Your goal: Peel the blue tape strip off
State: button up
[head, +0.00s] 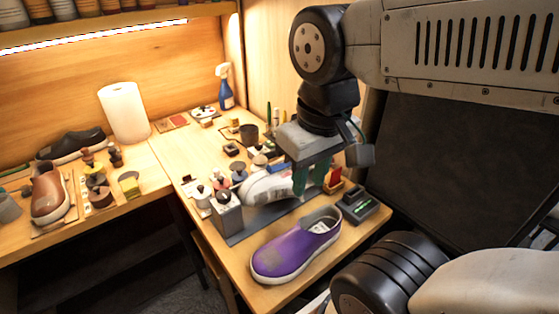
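A white sneaker (265,187) lies on a grey mat (262,221) on the right-hand workbench. My gripper (309,180) points down at the right end of this sneaker, and its green fingers cover part of that end. The two fingers look slightly apart, but I cannot tell whether they are open or hold something.
A purple slip-on shoe (295,245) lies at the bench's front edge. A dark device (359,205) with a green light sits right of it. A grey metal block (226,212) stands left of the sneaker. Small bottles and tools crowd behind. A blue spray bottle (225,92) stands at the back.

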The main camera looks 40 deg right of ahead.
jog(key=w+d+f, duration=0.3)
jog(key=w, duration=0.5)
jog(key=w+d+f+g+y, duration=0.1)
jog(key=w+d+f, duration=0.15)
jog(key=w, duration=0.55)
jog(key=w+d+f, duration=0.3)
jog(key=w, duration=0.5)
jog(key=shift+n, duration=0.3)
jog(key=f, duration=0.7)
jog(key=shift+w+a+f, duration=0.1)
jog(key=shift+a+f, duration=0.1)
grip_shut()
